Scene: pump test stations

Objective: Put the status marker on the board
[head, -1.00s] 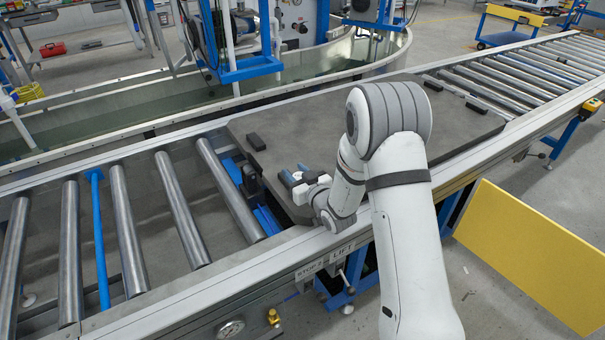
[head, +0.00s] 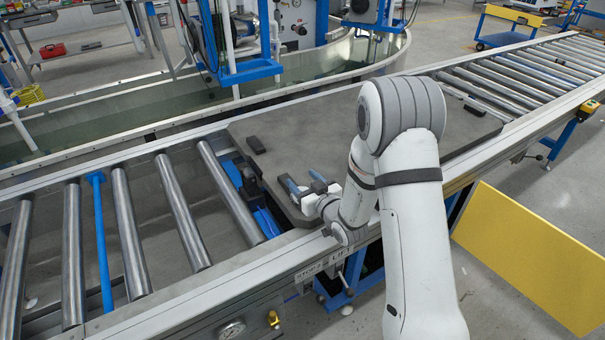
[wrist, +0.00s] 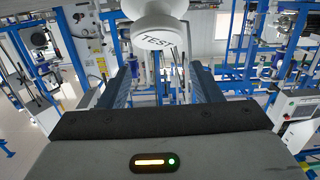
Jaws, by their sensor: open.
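A white round piece marked TEST (wrist: 155,38), which may be the status marker, shows at the top of the wrist view, beyond my fingers and roughly in line with the gap between them. I cannot tell its distance or whether it touches them. My gripper (head: 303,181) is open, low over the near left part of the dark grey plate on the conveyor. Its two blue-grey fingers stand apart in the wrist view (wrist: 165,80), with nothing clearly held between them. I cannot identify the board in either view.
The dark grey plate (head: 300,130) carries a small black block (head: 256,144). Bare rollers (head: 170,210) lie to the left. The near rail (head: 200,300) bears STOP and LIFT labels. A yellow panel (head: 525,255) stands at the right.

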